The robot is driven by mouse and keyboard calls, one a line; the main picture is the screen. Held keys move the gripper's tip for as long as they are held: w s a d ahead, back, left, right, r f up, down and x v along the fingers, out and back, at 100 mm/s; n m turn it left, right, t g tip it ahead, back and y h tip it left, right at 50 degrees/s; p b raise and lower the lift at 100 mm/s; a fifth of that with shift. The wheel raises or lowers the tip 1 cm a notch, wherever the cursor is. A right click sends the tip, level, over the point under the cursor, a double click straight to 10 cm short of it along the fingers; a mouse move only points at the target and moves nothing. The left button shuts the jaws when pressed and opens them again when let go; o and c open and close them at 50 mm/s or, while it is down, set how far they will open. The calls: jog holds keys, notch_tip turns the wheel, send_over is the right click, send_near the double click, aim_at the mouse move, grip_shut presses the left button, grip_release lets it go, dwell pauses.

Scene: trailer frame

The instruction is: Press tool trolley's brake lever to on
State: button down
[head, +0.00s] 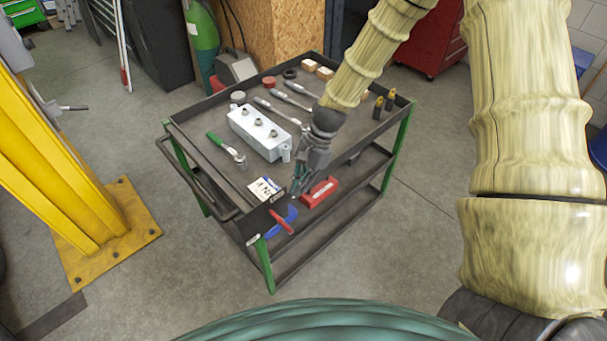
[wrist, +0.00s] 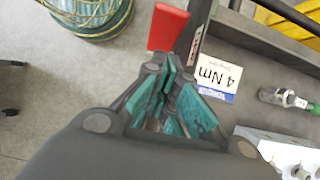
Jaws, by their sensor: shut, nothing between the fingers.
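The tool trolley (head: 215,150) has dark grey shelves and green legs. In the wrist view the red lever (wrist: 167,28) shows just beyond the fingertips. My gripper (head: 295,190) is shut and empty, pointing down close above the lever at the trolley's near edge. Its teal-padded fingers (wrist: 170,75) overlap the lever's near end in the wrist view. I cannot tell whether they touch it.
A white card (wrist: 218,78) marked "4 Nm" lies beside the fingers. A grey metal block (head: 258,133), a green-handled ratchet (head: 225,147) and several tools lie on top. A yellow post (head: 60,165) stands left.

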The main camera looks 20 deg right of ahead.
aim_at(280, 220)
jog(key=s+a+f+p, duration=0.1)
jog(key=a+f+p, duration=0.1)
jog(key=a+f, duration=0.2)
jog(key=shift+s+a, duration=0.4)
jog(key=shift+a, duration=0.15)
dwell(0.4)
